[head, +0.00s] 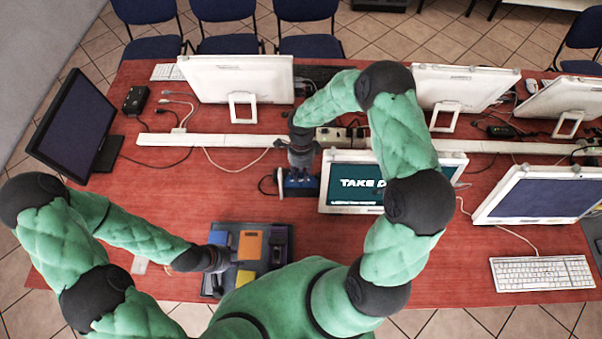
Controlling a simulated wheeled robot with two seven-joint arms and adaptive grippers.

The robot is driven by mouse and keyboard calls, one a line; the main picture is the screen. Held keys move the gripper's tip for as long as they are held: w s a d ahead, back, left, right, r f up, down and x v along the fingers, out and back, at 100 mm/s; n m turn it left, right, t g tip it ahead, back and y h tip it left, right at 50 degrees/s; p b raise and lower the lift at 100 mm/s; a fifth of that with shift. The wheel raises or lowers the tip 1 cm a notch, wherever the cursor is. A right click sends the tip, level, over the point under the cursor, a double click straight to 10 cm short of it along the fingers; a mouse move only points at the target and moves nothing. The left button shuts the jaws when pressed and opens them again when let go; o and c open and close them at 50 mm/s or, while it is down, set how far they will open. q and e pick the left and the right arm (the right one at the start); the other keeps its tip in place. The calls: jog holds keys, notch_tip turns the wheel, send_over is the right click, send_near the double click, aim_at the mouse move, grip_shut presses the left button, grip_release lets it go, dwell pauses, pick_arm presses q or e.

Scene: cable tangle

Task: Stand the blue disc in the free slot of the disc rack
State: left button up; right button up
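I cannot make out a blue disc or a disc rack with certainty. A blue object (298,189) with light marks stands on the red table left of the "TAKE" screen. My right gripper (300,164) points down just above it and hides its upper part. A dark tray (286,231) near the front holds a blue piece (218,238), an orange piece (250,245), a purple piece (277,247) and a yellow piece (245,279). My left gripper (220,258) is at the tray's left side. Both grippers' fingers are too small to read.
A screen reading "TAKE" (352,188) stands close right of my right gripper. A white cable channel (210,140) crosses the table, with loose cables around it. A dark monitor (70,125) stands at left, a white keyboard (542,273) at right. The table left of centre is mostly clear.

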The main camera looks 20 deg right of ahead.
grip_shut()
jog(key=shift+r, duration=0.1)
jog(key=p+v, duration=0.6)
jog(key=v, duration=0.7)
dwell(0.9)
